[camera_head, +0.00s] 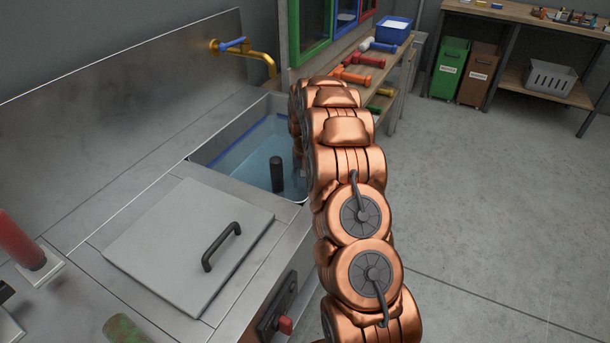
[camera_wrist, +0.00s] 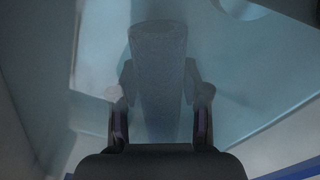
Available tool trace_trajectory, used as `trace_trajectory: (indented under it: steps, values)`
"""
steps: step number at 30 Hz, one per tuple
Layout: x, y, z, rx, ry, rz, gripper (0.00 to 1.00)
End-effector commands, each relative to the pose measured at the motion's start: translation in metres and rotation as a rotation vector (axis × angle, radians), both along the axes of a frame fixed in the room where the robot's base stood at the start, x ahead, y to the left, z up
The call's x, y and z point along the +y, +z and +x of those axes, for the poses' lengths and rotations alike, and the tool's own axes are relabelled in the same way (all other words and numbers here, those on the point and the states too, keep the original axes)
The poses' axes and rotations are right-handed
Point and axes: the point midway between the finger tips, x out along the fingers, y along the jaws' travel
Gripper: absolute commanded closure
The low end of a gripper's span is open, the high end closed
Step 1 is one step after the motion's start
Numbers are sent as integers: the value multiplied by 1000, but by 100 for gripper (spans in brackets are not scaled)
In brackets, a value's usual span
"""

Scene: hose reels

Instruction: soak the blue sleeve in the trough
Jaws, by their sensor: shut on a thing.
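The trough (camera_head: 222,138) is a steel basin set in the counter, filled with blue-tinted water (camera_head: 245,163). My copper arm reaches down into its right side and hides my gripper in the head view. In the wrist view my gripper (camera_wrist: 160,82) is shut on a tapered, tube-like thing, which looks like the sleeve (camera_wrist: 160,60). It sits between the two fingers and points away from the palm. The view is dim and bluish, as if under water, so its blue colour cannot be made sure.
A dark upright pipe (camera_head: 276,174) stands in the water. A flat grey lid (camera_head: 185,240) with a black handle lies on the counter in front. A brass tap (camera_head: 242,50) with a blue handle is on the back wall. A shelf with coloured tools stands behind my arm.

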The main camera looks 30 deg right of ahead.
Motion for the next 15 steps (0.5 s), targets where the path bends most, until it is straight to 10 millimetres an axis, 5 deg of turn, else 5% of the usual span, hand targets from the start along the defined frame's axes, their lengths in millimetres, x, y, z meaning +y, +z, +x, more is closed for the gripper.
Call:
trace_trajectory:
  steps: [15]
  values:
    - [-5, 0, 3, -1, 0, 0, 89]
